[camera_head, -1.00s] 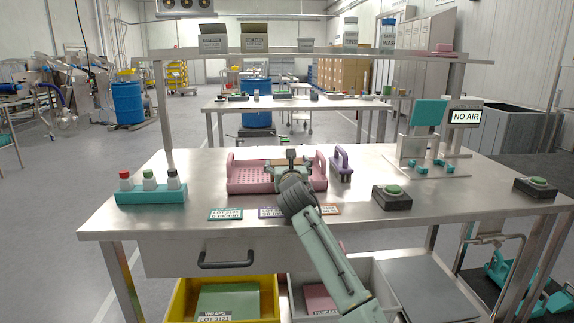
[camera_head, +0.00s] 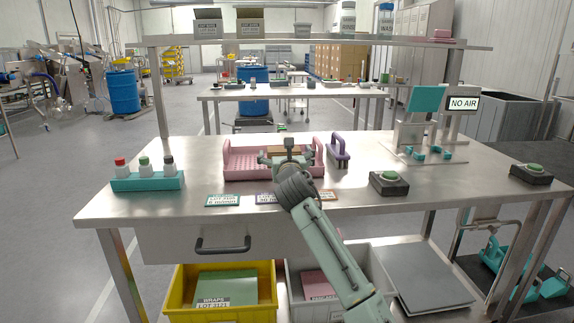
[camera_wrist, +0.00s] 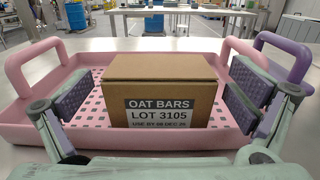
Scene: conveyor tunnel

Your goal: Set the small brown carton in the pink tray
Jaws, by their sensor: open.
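The small brown carton (camera_wrist: 160,100), labelled OAT BARS LOT 3105, stands upright inside the pink tray (camera_wrist: 140,139) in the wrist view. The tray's near wall hides its bottom edge. My gripper (camera_wrist: 160,95) is open, with one finger pad on each side of the carton and visible gaps on both sides. In the head view the pink tray (camera_head: 240,173) lies on the steel bench, and my gripper (camera_head: 288,157) is over its right half. There the carton (camera_head: 292,148) is mostly hidden behind my gripper.
A purple-handled item (camera_head: 339,150) stands close to the tray's right side. A teal rack with capped bottles (camera_head: 147,183) is at the left. A shelf (camera_head: 320,41) spans above the bench's back.

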